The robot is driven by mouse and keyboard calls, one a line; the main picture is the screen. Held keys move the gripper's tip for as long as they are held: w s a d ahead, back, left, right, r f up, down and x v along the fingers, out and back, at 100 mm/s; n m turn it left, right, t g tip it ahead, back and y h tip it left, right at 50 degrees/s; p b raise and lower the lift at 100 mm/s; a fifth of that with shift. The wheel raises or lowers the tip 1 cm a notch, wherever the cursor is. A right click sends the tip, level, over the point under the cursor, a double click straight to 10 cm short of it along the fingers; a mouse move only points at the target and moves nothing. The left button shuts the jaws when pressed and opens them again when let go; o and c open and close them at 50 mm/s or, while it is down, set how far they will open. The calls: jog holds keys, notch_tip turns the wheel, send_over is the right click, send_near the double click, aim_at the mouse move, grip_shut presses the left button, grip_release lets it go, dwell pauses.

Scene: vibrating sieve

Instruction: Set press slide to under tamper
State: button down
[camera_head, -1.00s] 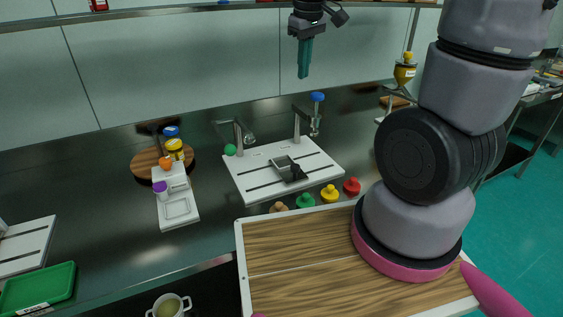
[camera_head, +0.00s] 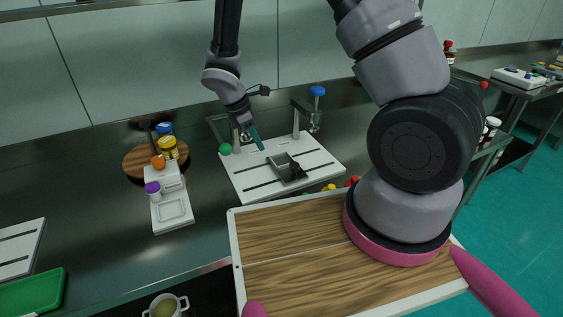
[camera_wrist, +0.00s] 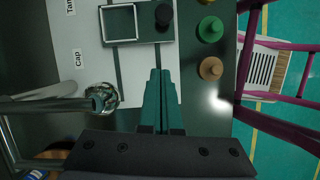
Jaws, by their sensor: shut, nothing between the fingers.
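The press (camera_head: 250,188) is a white board with two dark grooves on the counter. Its slide (camera_head: 279,161), a grey square tray with a black knob (camera_head: 297,170), sits about mid-board. The slide also shows at the top of the wrist view (camera_wrist: 140,35). A post with a blue top (camera_head: 318,91) stands behind the right part; another post with a green ball (camera_head: 225,149) is at left. Labels "Tam", cut off, and "Cap" show in the wrist view. My gripper (camera_head: 259,147), with teal fingers, is shut and empty above the board, left of the slide.
Yellow (camera_head: 329,187) and red (camera_head: 352,181) knobbed pieces lie in front of the press; green (camera_wrist: 210,29) and tan (camera_wrist: 211,68) ones show in the wrist view. A white device (camera_head: 172,211) with jars stands left. A chrome fitting (camera_wrist: 103,95) is close beside my fingers.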

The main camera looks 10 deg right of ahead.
dwell(0.3)
send_near(283, 177)
jog(key=f, duration=0.2)
jog(key=shift+s+a+f, duration=0.1)
jog(key=shift+a+f, duration=0.2)
jog(key=shift+a, duration=0.05)
jog(key=d, duration=0.2)
jog(key=shift+d+f, duration=0.1)
jog(key=shift+d, duration=0.9)
jog(key=w+d, duration=0.1)
jog(key=d, duration=0.3)
jog(key=w+d, duration=0.1)
jog(key=d, duration=0.4)
jog(key=w+d, duration=0.1)
jog(key=d, duration=0.3)
jog(key=shift+d, duration=0.2)
